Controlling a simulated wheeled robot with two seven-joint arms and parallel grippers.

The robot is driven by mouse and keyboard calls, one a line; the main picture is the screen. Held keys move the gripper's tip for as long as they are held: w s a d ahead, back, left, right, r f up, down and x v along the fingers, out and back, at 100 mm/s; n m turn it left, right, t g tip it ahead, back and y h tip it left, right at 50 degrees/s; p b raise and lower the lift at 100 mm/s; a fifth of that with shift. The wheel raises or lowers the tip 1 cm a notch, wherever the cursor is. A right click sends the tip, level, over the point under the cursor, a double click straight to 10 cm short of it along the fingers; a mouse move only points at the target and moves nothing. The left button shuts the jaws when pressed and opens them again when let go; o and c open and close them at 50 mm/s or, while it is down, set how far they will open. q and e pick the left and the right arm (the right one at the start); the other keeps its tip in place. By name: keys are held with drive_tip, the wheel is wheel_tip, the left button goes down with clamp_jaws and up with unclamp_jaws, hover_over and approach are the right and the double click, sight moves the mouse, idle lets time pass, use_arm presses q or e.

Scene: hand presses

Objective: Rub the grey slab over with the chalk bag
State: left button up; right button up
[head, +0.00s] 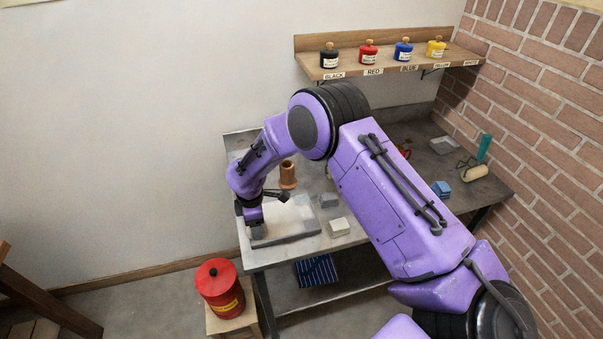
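The grey slab (297,229) lies flat near the left end of the work table. Its top looks whitish over much of the area, with grey along the edges. My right arm comes in from the right and reaches across the table. My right gripper (255,225) points down over the slab's left part, close to its surface. A small grey shape shows under the gripper, but its fingers are too small and covered to read. I cannot make out the chalk bag for certain; it may be hidden at the gripper. My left gripper is not in view.
A brown turned piece (288,174) stands behind the slab. A grey block (329,200) and a pale block (339,227) sit to its right. A roller (474,172) and blue block (441,189) lie farther right. A red can (219,287) stands below left. A shelf (352,68) holds several jars.

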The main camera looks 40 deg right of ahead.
drive_tip(key=shift+w+a, duration=0.25)
drive_tip(key=shift+a, duration=0.5)
wheel_tip(320, 180, up, 3)
drive_tip(key=shift+w+d+f+p, duration=0.1)
drive_tip(key=shift+f+p, duration=0.05)
drive_tip(key=shift+p, duration=0.85)
drive_tip(key=shift+r+p, duration=0.3)
drive_tip(key=shift+r, duration=0.75)
wheel_tip(320, 180, up, 2)
drive_tip(key=shift+r, duration=0.7)
